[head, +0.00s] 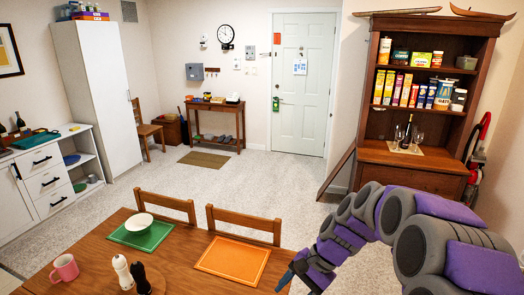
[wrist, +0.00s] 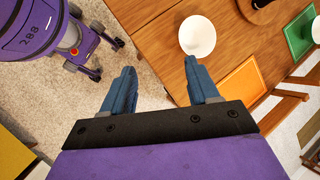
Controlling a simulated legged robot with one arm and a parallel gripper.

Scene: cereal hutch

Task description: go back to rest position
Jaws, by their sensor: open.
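My gripper (wrist: 159,66) is open, with its two blue fingers apart and nothing between them. In the head view my gripper (head: 290,277) is low in the picture, by the right part of the dining table (head: 195,245). In the wrist view a white bowl (wrist: 197,36) stands on bare table wood, beyond the right fingertip and apart from it. That bowl does not show in the head view.
Another white bowl (head: 139,223) sits on a green placemat (head: 152,238). An orange placemat (head: 233,261), pink mug (head: 65,267) and two mills (head: 122,270) are on the table. Chairs (head: 243,223) stand behind it.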

